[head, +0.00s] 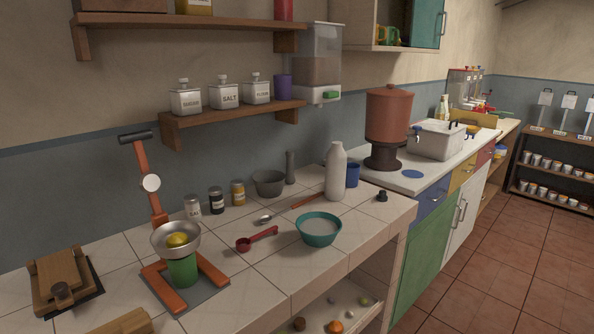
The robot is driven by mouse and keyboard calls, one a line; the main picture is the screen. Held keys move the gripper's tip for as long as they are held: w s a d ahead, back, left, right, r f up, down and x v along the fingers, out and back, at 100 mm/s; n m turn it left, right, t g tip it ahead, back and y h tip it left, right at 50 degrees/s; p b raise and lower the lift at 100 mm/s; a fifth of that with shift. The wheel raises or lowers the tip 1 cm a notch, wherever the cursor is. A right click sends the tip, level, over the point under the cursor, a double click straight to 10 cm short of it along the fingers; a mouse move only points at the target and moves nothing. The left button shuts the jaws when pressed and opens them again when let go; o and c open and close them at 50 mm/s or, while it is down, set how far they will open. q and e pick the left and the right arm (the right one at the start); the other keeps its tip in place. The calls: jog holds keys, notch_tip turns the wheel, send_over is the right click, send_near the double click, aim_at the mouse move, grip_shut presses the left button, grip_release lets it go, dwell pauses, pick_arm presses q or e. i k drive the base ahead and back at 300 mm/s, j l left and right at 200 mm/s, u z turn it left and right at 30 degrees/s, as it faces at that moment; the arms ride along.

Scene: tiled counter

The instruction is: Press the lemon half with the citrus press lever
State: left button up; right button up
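The citrus press stands on the left of the tiled counter, with an orange base (201,276) on a grey plate. Its orange lever (145,172) is raised nearly upright, with a dark crossbar handle (136,137) at the top and a round white part (150,183) partway down. A yellow lemon half (177,239) lies in the metal bowl (192,231) of the press. A green cup (183,270) stands directly under the bowl. Neither of my grippers is in view.
A wooden hinged press (65,280) sits to the left. A teal bowl (319,230), red scoop (257,239), spoon (265,218) and white bottle (335,172) are to the right. Jars (193,207) stand behind. A shelf (235,122) hangs above, behind the lever.

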aim_at(150, 183)
jog(key=k+j, duration=0.2)
jog(key=j, duration=0.15)
jog(key=k+j, duration=0.15)
jog(key=j, duration=0.25)
jog(key=k+j, duration=0.2)
jog(key=j, duration=0.15)
